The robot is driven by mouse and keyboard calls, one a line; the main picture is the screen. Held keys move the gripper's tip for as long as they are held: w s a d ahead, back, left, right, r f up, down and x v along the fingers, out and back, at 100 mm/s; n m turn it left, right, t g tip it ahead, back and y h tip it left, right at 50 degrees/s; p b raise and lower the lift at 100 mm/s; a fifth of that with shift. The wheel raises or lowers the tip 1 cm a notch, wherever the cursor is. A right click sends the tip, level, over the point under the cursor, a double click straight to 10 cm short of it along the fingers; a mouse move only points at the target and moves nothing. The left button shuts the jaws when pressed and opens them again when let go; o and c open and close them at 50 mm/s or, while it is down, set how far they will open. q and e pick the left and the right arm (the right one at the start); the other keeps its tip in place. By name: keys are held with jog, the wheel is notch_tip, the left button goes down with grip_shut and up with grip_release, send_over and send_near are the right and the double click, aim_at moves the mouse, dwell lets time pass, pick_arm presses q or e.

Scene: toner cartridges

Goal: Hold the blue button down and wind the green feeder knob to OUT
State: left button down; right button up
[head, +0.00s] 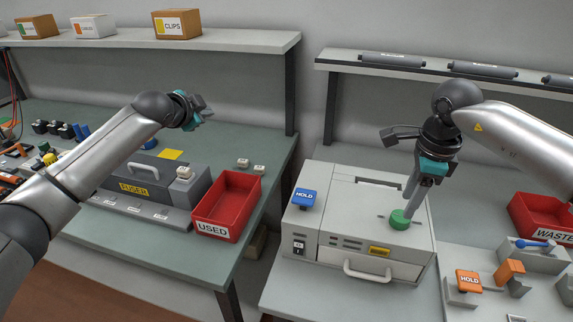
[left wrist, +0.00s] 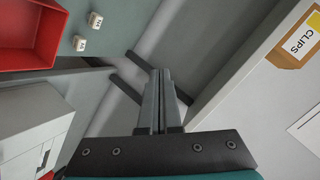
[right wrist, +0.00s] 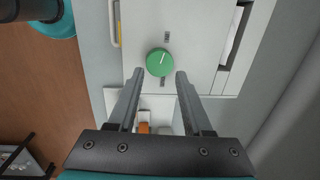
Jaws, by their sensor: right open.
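The grey printer-like machine (head: 345,228) stands on the right bench. Its blue button (head: 304,198), marked HOLD, is at the left of the top, with nothing on it. The green feeder knob (head: 400,219) is at the front right of the top. In the right wrist view the knob (right wrist: 160,62) has a white pointer line and a small dark label on either side, too small to read. My right gripper (head: 410,198) points down at the knob, open, its fingertips on either side in view; contact cannot be told. My left gripper (head: 202,108) is shut and empty, raised above the left bench.
A red USED tray (head: 228,204) and the grey FUSER unit (head: 150,185) are on the left bench. An orange HOLD button (head: 468,281) and an orange lever block (head: 509,272) stand right of the machine, before a red WASTE tray (head: 545,222). A gap separates the benches.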

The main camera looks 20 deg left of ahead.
pick_arm(q)
jog(key=s+d+f+m+g+h, duration=0.15)
jog(key=s+d+m+g, duration=0.25)
jog(key=s+d, duration=0.55)
jog(key=s+d+m+g+h, duration=0.3)
jog(key=s+d+m+g, duration=0.15)
jog(key=d, duration=1.05)
jog(key=x, duration=0.6)
jog(key=shift+d+f, duration=0.2)
jog(key=shift+f, duration=0.1)
jog(key=shift+f, duration=0.1)
